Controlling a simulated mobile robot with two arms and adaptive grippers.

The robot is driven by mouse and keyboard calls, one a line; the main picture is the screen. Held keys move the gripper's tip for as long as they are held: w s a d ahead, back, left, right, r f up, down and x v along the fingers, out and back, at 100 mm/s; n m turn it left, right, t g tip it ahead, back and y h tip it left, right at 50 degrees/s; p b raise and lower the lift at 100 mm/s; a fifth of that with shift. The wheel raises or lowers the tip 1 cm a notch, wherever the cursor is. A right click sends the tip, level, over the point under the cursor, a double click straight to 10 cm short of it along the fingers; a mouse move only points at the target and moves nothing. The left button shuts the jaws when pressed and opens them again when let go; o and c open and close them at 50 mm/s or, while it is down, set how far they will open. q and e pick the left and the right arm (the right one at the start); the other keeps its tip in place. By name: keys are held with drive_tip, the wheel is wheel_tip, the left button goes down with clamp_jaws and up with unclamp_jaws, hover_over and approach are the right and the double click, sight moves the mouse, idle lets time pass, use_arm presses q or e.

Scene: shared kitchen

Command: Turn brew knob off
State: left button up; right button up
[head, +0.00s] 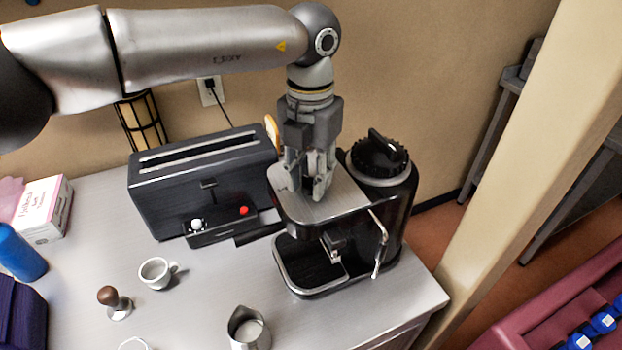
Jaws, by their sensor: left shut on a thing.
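The espresso machine (343,198), with a metal top and black body, stands at the right end of the counter. My left gripper (314,188) points down onto its metal top, left of the round black lid (379,153). Its fingers are close together, shut on a small part there that appears to be the brew knob. The fingers hide most of that part, so I cannot tell which way it is turned. The steam wand (378,250) hangs at the machine's right front. My right gripper is out of view.
A black toaster (200,175) stands close to the machine's left side. A white cup (155,272), a tamper (115,302) and a metal pitcher (247,330) stand on the front counter. The counter's right edge lies just past the machine.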

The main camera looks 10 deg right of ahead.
sight(309, 179)
use_arm(q)
drive_tip(key=m+b, duration=0.1)
drive_tip(key=m, duration=0.2)
drive_tip(key=shift+m, duration=0.3)
drive_tip(key=shift+w+r+m, duration=0.1)
drive_tip(key=shift+w+m, duration=0.05)
drive_tip(key=shift+m, duration=1.75)
drive_tip(key=shift+a, duration=0.1)
drive_tip(key=o, duration=1)
drive_tip(key=shift+o, duration=0.2)
wheel_tip(309, 179, up, 12)
